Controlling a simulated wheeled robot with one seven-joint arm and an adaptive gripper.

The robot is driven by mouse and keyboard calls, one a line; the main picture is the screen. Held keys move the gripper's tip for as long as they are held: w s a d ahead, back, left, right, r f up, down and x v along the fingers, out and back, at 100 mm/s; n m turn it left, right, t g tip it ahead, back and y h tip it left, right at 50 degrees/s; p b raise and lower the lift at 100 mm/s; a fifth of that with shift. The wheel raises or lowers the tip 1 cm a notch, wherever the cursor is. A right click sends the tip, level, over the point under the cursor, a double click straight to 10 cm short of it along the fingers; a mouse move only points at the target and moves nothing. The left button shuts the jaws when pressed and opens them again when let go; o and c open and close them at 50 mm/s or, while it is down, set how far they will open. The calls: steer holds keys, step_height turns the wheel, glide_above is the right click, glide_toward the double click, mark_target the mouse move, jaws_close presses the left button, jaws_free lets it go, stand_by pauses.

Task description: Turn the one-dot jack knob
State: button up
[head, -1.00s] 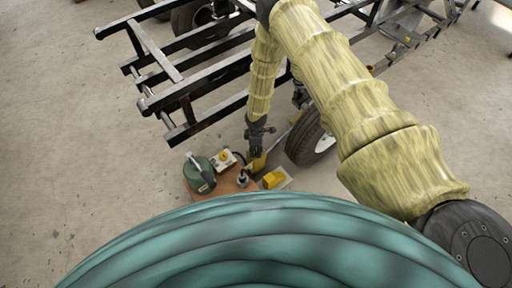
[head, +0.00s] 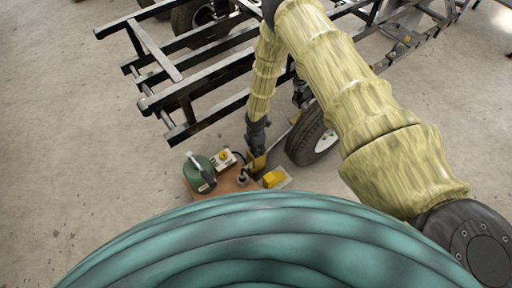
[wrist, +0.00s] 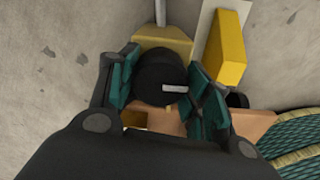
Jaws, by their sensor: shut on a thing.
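My gripper (wrist: 164,88) is shut around a round black knob (wrist: 157,72) in the wrist view. Its teal-padded fingers sit on the knob's left and right sides. A white line on the knob points to the right. No dot mark can be made out. The knob sits over a yellow body (wrist: 168,46) with a grey rod running up from it. In the head view my gripper (head: 257,152) is low at that yellow body (head: 257,162), and the knob is hidden there.
A brown board (head: 229,187) carries a green machine (head: 202,171), a white box with a yellow top (head: 223,160) and a small grey part (head: 242,178). A yellow block (head: 272,180) lies right. A wheel (head: 309,142) and black frame (head: 200,122) stand close. Floor at left is clear.

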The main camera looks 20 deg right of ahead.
steer(key=shift+a, duration=0.1)
steer(key=o, duration=1)
steer(key=shift+o, duration=0.2)
steer(key=shift+r, duration=0.1)
step_height(320, 180, up, 12)
stand_by(0.5)
